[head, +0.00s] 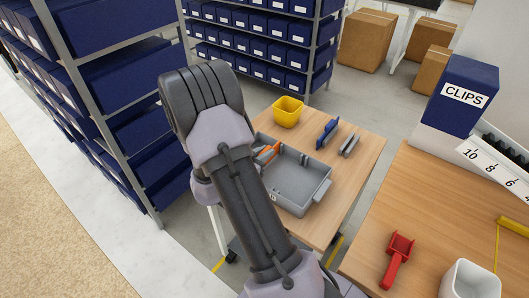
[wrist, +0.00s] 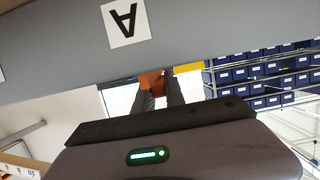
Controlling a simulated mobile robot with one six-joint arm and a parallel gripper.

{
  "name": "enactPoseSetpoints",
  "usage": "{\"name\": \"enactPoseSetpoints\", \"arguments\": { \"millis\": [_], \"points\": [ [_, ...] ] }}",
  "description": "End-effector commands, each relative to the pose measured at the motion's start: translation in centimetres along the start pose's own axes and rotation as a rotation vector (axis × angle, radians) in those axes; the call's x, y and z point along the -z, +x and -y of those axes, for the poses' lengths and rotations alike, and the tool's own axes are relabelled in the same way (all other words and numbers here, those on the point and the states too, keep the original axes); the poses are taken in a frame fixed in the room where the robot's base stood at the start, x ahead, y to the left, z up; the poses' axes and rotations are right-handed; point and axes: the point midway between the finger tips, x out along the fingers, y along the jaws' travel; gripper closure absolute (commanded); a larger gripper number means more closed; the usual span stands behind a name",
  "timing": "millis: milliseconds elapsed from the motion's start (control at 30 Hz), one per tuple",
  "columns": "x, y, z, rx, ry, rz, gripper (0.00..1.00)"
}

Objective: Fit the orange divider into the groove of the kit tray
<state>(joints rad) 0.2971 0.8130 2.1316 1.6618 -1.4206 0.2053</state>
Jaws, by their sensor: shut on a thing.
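The grey kit tray (head: 318,196) lies on the wooden table in the head view, its floor partly hidden by my arm. The orange divider (head: 268,152) shows as a small piece at the tray's far left, beside my arm. In the wrist view my gripper (wrist: 158,94) is shut on the orange divider (wrist: 150,80), of which only a small part shows. A grey wall with a label "A" (wrist: 125,23), apparently the tray's, crosses the top of that view and hides what lies beyond. The groove and the divider's lower edge cannot be made out.
A yellow bin (head: 287,112), a blue item (head: 327,133) and a grey item (head: 349,144) stand behind the tray. The right table holds a red scoop (head: 398,258), a white container (head: 470,281) and a blue CLIPS box (head: 461,94). Shelving (head: 110,100) stands left.

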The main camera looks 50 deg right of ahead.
Motion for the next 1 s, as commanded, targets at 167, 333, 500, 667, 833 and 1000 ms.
{"name": "enactPoseSetpoints", "arguments": {
  "millis": [167,333,500,667,833,1000],
  "points": [
    [-0.5,0.2,0.0,0.000,0.000,0.000,1.00],
    [-0.9,0.3,0.0,0.000,0.000,0.000,1.00],
    [-0.8,0.2,0.0,0.000,0.000,0.000,0.60],
    [-0.8,0.2,0.0,0.000,0.000,0.000,0.60],
    [-0.7,-0.4,0.1,0.001,0.000,0.000,0.60],
    [-0.4,-4.5,0.2,0.006,-0.002,0.000,0.60]
  ]
}}
